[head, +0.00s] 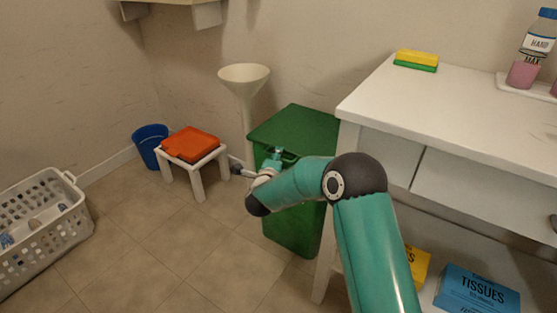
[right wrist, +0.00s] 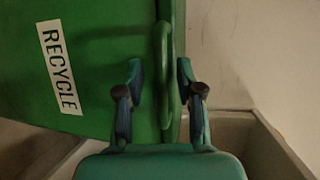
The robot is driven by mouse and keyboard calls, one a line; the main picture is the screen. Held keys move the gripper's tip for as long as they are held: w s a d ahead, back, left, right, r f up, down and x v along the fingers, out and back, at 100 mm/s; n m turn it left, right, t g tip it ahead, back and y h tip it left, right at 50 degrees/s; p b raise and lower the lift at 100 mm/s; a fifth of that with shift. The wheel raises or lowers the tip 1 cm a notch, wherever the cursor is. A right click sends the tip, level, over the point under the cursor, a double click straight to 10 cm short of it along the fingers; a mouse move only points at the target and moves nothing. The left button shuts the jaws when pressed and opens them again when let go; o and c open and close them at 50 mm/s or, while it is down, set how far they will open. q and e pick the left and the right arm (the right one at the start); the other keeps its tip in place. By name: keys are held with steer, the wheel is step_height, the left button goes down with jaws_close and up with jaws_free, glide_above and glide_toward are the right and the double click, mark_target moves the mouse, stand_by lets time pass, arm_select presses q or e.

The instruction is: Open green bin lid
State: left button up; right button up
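The green bin (head: 284,222) stands on the floor left of the white counter. Its lid (head: 305,122) looks closed in the head view. In the right wrist view the bin (right wrist: 100,60) shows a white RECYCLE label (right wrist: 58,66) and a green loop handle (right wrist: 166,60). My right gripper (head: 275,160) is at the bin's front edge, just below the lid. In the right wrist view it also shows (right wrist: 160,76) with its fingers apart, one on each side of the handle. I cannot tell whether they touch it. My left gripper is not in view.
The white counter (head: 440,115) stands close on the right, with tissue boxes (head: 478,293) below. A white stool (head: 195,172) with orange towels (head: 190,144), a blue bucket (head: 150,145) and a white basket (head: 45,230) are at left. Floor between is clear.

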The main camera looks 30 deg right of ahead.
jaws_close()
steer(key=shift+f, duration=0.1)
